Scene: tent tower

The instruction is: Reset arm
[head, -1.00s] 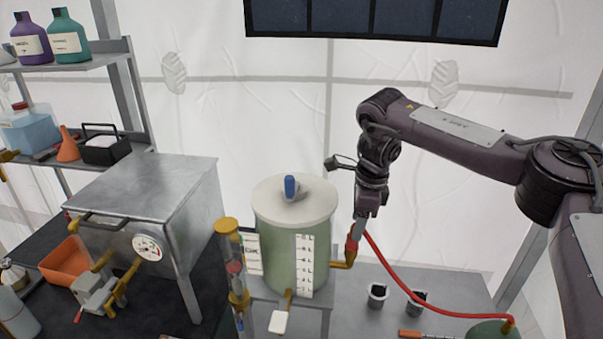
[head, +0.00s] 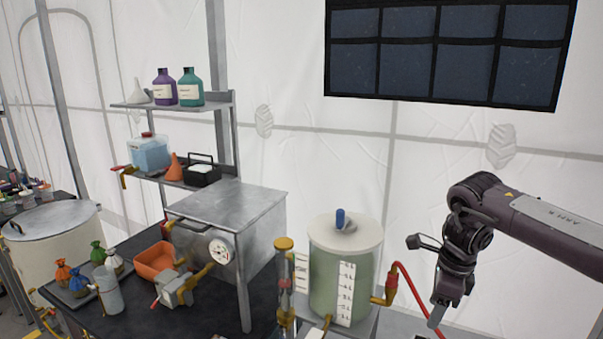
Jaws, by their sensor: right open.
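My right arm (head: 545,220) reaches in from the right edge. My right gripper (head: 437,316) points down, open, with nothing seen between its fingers. It is to the right of the green tank (head: 338,282) and apart from the tank's side spout. The red hose (head: 412,281) meets the red and yellow fitting (head: 389,288) on that spout and passes left of the gripper. My left gripper is not in view.
A grey metal box with a gauge (head: 221,250) stands on the dark bench left of the tank. A shelf (head: 222,101) holds bottles. A large pale drum (head: 62,222) is at the far left. White tent wall lies behind.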

